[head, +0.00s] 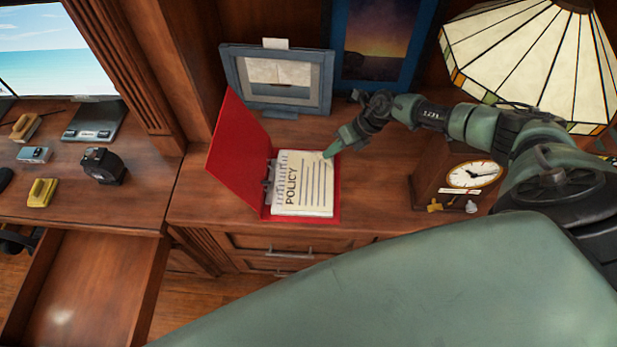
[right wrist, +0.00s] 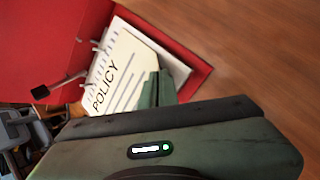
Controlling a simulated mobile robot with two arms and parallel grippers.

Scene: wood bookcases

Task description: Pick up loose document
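The loose document (head: 304,184) is a cream sheet marked POLICY, lying in the open red binder (head: 236,149) on the wooden desktop. It also shows in the right wrist view (right wrist: 122,72), over a whiter sheet or stack. My right gripper (head: 333,150) is at the document's upper right corner. In the right wrist view its fingers (right wrist: 158,88) are close together with the page's edge running between them, so it looks shut on the document. The document still lies at the binder, with no clear lift visible. My left gripper is out of view.
A clock (head: 472,175) and a stained-glass lamp (head: 530,60) stand on the right, near my right arm. A blue-grey picture frame (head: 277,77) stands behind the binder. An open drawer (head: 85,285) juts out at lower left. Bare desktop lies right of the binder.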

